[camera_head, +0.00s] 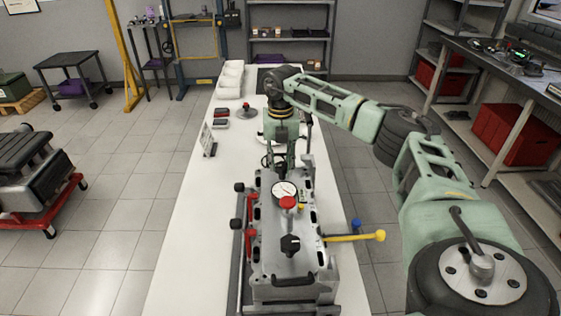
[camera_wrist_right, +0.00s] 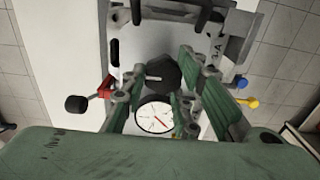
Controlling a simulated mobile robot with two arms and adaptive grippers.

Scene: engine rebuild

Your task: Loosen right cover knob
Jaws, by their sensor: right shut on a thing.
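The engine block with its grey cover (camera_head: 268,225) lies on the long white table. A round white dial gauge (camera_head: 284,190) with a red cap (camera_head: 288,202) is on the cover. A black knob (camera_head: 290,244) stands at the near end, with nothing holding it. My right gripper (camera_head: 277,163) is at the far end of the cover. In the right wrist view, its fingers close around another black knob (camera_wrist_right: 163,74), just beyond the dial gauge (camera_wrist_right: 154,116). In the head view, that held knob is mostly hidden by the gripper. My left gripper does not show.
A yellow-handled lever (camera_head: 352,237) and a blue knob (camera_head: 356,223) stick out on the block's right. Red parts (camera_head: 250,208) and black knobs stick out on its left. White bins (camera_head: 231,78) stand at the table's far end.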

